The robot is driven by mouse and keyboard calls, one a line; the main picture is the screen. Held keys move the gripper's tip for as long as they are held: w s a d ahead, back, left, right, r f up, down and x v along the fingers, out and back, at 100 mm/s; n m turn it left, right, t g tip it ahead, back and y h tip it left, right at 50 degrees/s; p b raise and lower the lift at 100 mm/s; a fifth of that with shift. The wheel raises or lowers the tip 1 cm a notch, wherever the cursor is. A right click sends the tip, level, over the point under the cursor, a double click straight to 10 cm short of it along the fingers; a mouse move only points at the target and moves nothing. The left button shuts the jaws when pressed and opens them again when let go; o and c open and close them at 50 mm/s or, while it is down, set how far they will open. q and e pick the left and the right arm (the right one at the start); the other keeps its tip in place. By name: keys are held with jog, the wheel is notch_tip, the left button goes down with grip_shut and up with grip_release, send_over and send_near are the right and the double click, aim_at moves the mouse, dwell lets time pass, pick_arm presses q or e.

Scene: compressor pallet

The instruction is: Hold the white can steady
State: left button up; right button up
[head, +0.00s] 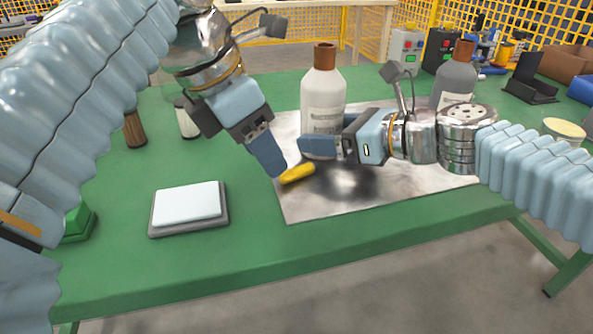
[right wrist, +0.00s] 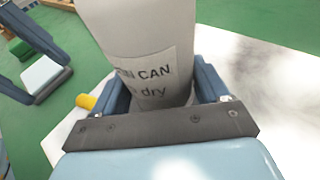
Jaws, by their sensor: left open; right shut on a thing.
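The white can (head: 323,92) stands upright on a shiny metal sheet (head: 415,178), with a brown cap and a printed label. My right gripper (head: 318,148) is shut around its lower part from the right. In the right wrist view the can (right wrist: 140,35) is between the two fingers (right wrist: 160,92), and its label partly reads "CAN" and "dry". My left gripper (head: 272,165) is open, low at the sheet's left edge, to the left of the can. A small yellow piece (head: 298,174) is beside its fingertips; I cannot tell whether they touch.
A grey bottle (head: 456,78) stands behind my right wrist. A white block on a grey tray (head: 152,226) lies at front left. A brown cylinder (head: 135,128) and a white cylinder (head: 187,122) stand at back left. The green table (head: 300,246) is clear along the front.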

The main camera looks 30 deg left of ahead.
aim_at(276, 186)
pick_arm(q)
jog(key=x, duration=0.4)
jog(key=shift+w+d+f, duration=0.1)
jog(key=shift+w+f, duration=0.1)
grip_shut()
